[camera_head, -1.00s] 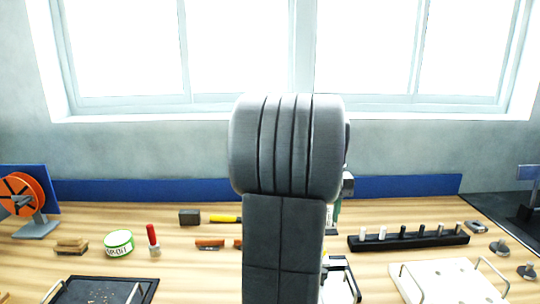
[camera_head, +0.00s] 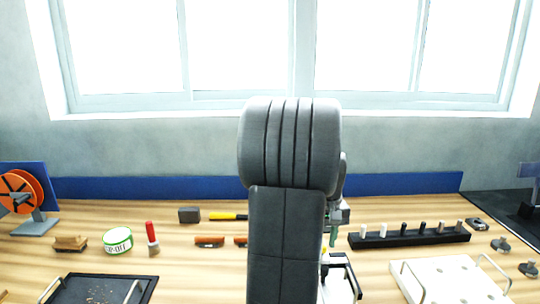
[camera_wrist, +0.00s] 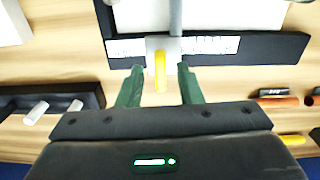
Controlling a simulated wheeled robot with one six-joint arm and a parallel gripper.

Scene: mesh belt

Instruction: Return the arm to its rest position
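My gripper (camera_wrist: 160,68) shows in the wrist view with its two green fingers spread apart and nothing clamped between them. A yellow piece (camera_wrist: 160,78) shows in the gap between the fingers; its depth relative to them is hard to tell. It lies by a grey block at the edge of a dark frame (camera_wrist: 270,48). In the head view my own dark arm stands upright at the centre. It hides most of my gripper, and only some grey and green parts show at its right side.
The wooden bench (camera_head: 200,275) holds a black rack with pegs (camera_head: 410,238), a white board with handles (camera_head: 450,278), a dark tray (camera_head: 150,285), a green-white tin (camera_head: 118,241), a red-handled brush (camera_head: 151,236) and an orange reel (camera_head: 22,190). A window wall stands behind.

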